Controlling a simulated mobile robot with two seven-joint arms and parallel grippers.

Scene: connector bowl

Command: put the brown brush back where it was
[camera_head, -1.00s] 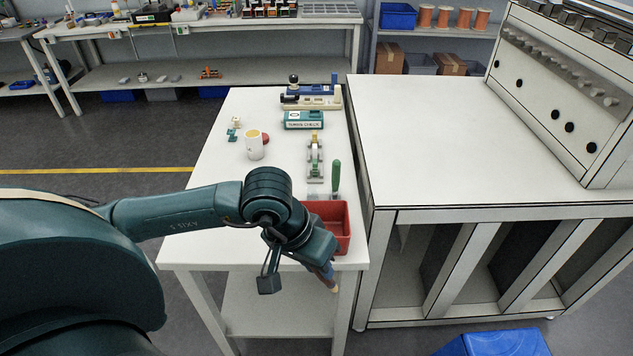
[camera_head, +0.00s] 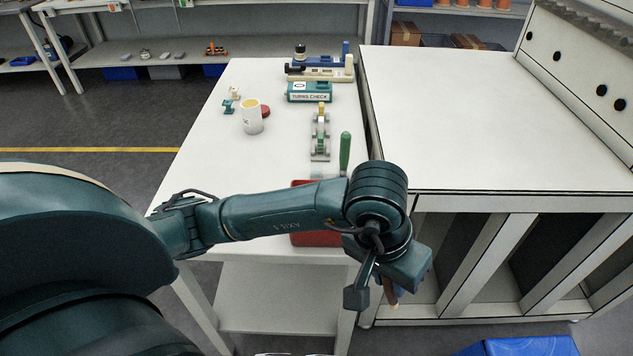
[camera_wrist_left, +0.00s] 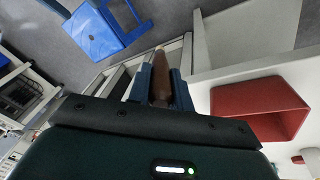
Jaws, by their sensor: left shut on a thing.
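My left gripper (camera_head: 392,288) hangs past the front of the white table, right of the red bin and below the edge of the large bench. Its two blue fingers (camera_wrist_left: 160,82) are shut on the brown brush (camera_wrist_left: 159,66) in the left wrist view. Only a small brown end of the brush shows in the head view (camera_head: 396,300); the bristles cannot be made out. The red bin (camera_head: 312,240) sits at the table's front right, partly behind my left arm. It shows empty in the left wrist view (camera_wrist_left: 262,108). My right gripper is out of view.
A green-handled tool (camera_head: 345,153) stands just behind the bin. A white mug (camera_head: 252,117), a teal box (camera_head: 310,92) and a grey fixture (camera_head: 320,135) are farther back on the table. The large bench top (camera_head: 480,120) is clear.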

